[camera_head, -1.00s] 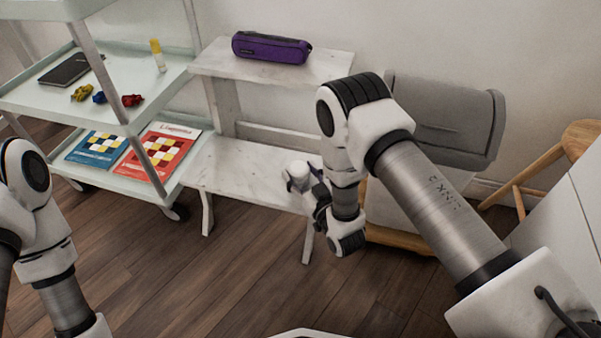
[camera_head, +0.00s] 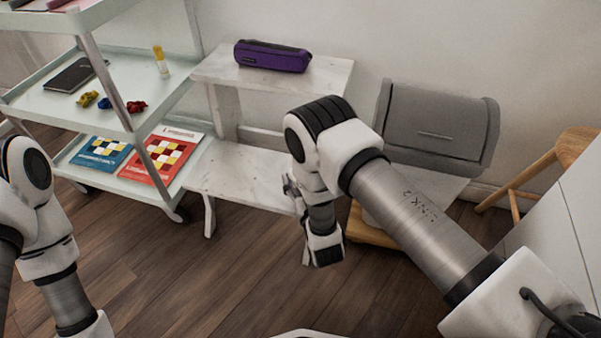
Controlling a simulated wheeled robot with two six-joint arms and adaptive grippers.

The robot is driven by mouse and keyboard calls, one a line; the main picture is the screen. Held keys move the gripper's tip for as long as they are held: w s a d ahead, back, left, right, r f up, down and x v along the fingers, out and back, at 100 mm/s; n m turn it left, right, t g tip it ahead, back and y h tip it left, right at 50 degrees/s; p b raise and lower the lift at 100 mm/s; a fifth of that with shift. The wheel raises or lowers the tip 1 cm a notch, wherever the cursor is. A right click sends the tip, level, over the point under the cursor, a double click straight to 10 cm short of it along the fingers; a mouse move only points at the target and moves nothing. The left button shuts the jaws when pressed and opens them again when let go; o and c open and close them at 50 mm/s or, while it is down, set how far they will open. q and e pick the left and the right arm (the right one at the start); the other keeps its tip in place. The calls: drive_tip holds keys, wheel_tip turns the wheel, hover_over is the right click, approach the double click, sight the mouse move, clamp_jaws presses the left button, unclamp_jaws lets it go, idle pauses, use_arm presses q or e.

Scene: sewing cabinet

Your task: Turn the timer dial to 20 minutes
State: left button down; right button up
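No timer or dial can be made out in the head view now. My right arm comes in from the right and bends down at the front of the low white wooden shelf unit (camera_head: 235,168). Only a small grey part of my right gripper (camera_head: 290,187) shows at the left of the wrist, by the lower shelf's right end. Its fingers are mostly hidden behind my wrist, so I cannot tell whether it is open or holds something. My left arm stands at the left edge; its gripper is outside the picture.
A purple pencil case (camera_head: 272,57) lies on the upper shelf. A pale green cart (camera_head: 160,95) at left holds a notebook (camera_head: 76,75), a glue stick (camera_head: 161,62), small coloured items and booklets. A grey lidded box (camera_head: 437,125) and a wooden stool (camera_head: 545,165) stand right. Floor in front is clear.

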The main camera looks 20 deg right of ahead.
drive_tip(key=m+g+h+p, duration=0.1)
drive_tip(key=m+h+p, duration=0.1)
drive_tip(key=h, duration=0.1)
drive_tip(key=m+h+p, duration=0.2)
drive_tip(key=p, duration=0.1)
drive_tip(key=m+g+h+p, duration=0.1)
drive_tip(key=h+p, duration=0.2)
drive_tip(key=shift+a+r+m+g+h, duration=0.25)
drive_tip(key=shift+a+m+g+h, duration=0.05)
drive_tip(key=shift+a+m, duration=0.1)
drive_tip(key=shift+w+f+m+g+h+p, duration=0.15)
drive_tip(key=shift+f+m+g+h+p, duration=0.1)
drive_tip(key=shift+m+g+h+p, duration=0.5)
drive_tip(key=o, duration=1.2)
drive_tip(key=shift+c, duration=0.2)
drive_tip(key=shift+f, duration=0.1)
